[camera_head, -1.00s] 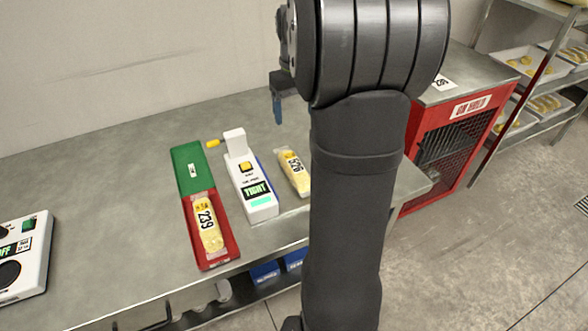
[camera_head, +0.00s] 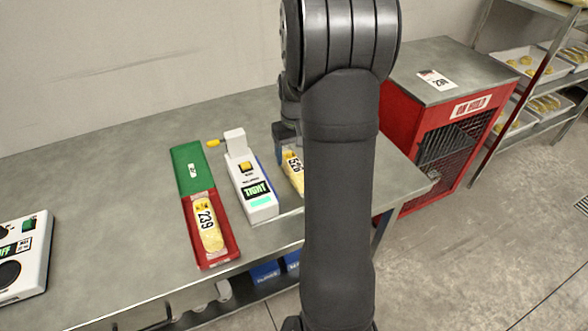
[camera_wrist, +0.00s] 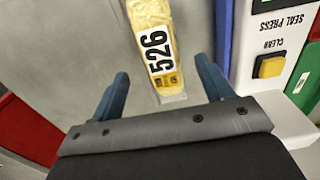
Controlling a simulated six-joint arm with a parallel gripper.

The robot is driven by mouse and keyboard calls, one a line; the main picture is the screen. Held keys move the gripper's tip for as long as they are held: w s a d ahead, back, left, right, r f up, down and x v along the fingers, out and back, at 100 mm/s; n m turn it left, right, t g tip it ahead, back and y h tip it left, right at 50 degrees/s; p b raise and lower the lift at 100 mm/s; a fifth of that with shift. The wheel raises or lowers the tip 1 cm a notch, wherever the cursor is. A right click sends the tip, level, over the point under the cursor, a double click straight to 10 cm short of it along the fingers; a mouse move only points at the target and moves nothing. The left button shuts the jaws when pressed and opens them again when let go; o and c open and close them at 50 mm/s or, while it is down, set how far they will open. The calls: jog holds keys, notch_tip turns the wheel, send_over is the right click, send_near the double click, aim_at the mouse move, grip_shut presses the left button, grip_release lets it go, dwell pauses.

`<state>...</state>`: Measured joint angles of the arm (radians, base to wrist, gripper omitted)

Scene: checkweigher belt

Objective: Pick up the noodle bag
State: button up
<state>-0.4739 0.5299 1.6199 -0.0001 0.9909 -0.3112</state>
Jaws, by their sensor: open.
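The fingers are open, with a gap on each side of the bag. A second noodle bag labelled 239 (camera_head: 207,225) lies in the red half of a red and green tray (camera_head: 221,251), left of the tester.
A white control box (camera_head: 25,262) stands at the table's left. A red ON HOLD cage (camera_head: 402,130) with a card on top (camera_head: 436,80) stands to the right. A shelf rack with trays of noodles (camera_head: 545,103) is beyond. The back of the table is clear.

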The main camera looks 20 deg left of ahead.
notch_tip(320, 180, down, 3)
jog(key=shift+f, duration=0.2)
jog(key=shift+c, duration=0.4)
